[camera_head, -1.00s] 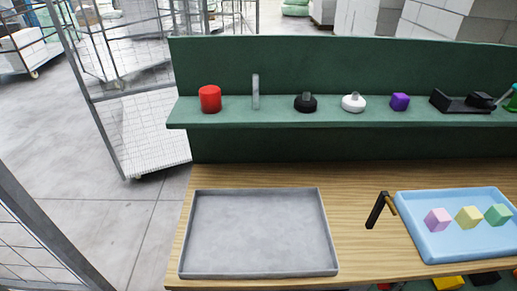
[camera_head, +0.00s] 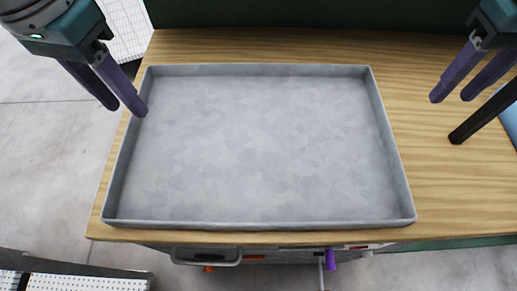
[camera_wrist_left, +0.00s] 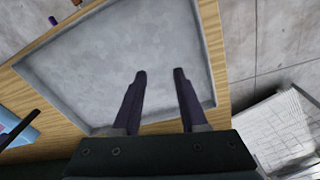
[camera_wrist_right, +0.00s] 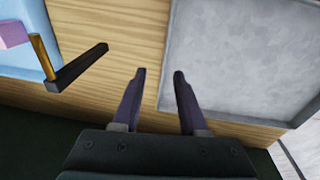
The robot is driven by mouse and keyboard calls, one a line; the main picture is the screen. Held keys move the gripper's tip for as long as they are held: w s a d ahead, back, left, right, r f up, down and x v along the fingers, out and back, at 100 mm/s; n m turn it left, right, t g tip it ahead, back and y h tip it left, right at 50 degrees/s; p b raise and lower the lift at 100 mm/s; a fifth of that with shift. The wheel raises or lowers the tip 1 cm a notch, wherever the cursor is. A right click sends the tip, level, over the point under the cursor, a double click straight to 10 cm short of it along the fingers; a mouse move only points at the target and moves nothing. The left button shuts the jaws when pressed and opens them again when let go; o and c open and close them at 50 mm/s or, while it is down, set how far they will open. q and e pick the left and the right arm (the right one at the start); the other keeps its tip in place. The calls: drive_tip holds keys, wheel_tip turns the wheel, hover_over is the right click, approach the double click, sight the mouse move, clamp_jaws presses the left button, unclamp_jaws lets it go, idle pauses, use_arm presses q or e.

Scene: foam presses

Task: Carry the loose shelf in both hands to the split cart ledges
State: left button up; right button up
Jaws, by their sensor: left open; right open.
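A wide grey tray-like panel with a low rim (camera_head: 250,225), which looks like the loose shelf, lies flat and empty on the wooden table. In the left wrist view my left gripper (camera_wrist_left: 159,72) is seen over the grey panel (camera_wrist_left: 90,60). My right gripper (camera_head: 452,97) is open over bare wood, right of the panel and apart from it. The split cart ledges cannot be made out.
A black bar (camera_head: 485,115) stands close to my right gripper, beside a blue tray (camera_wrist_right: 20,62) with a pink block (camera_wrist_right: 12,33). White mesh (camera_head: 80,283) shows at the lower left, and a white mesh cart part (camera_wrist_left: 280,130) in the left wrist view. Bare floor (camera_head: 45,150) lies left of the table.

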drive_tip(key=b, duration=1)
approach(391, 129)
drive_tip(key=shift+w+d+f+g+y, duration=0.15)
drive_tip(key=shift+w+d+g+y, duration=0.1)
drive_tip(key=shift+d+g+y, duration=0.2)
drive_tip(key=shift+w+f+b, duration=0.1)
drive_tip(key=shift+w+b, duration=0.1)
drive_tip(key=shift+b, duration=0.25)
use_arm(q)
drive_tip(key=w+a+f+n, duration=0.1)
drive_tip(key=w+a+f, duration=0.1)
drive_tip(key=w+a+f+n, duration=0.1)
drive_tip(key=w+a+f, duration=0.1)
drive_tip(key=a, duration=0.1)
drive_tip(key=w+a+f+n, duration=0.1)
drive_tip(key=w+a+f, duration=0.1)
drive_tip(key=a+f, duration=0.1)
drive_tip(key=shift+w+a+g+y, duration=0.2)
drive_tip(key=shift+g+y, duration=0.1)
drive_tip(key=shift+y, duration=0.1)
drive_tip(key=shift+r, duration=0.1)
use_arm(e)
drive_tip(key=shift+r, duration=0.25)
drive_tip(key=shift+w, duration=0.1)
use_arm(q)
wheel_tip(391, 129, down, 10)
use_arm(e)
wheel_tip(391, 129, down, 10)
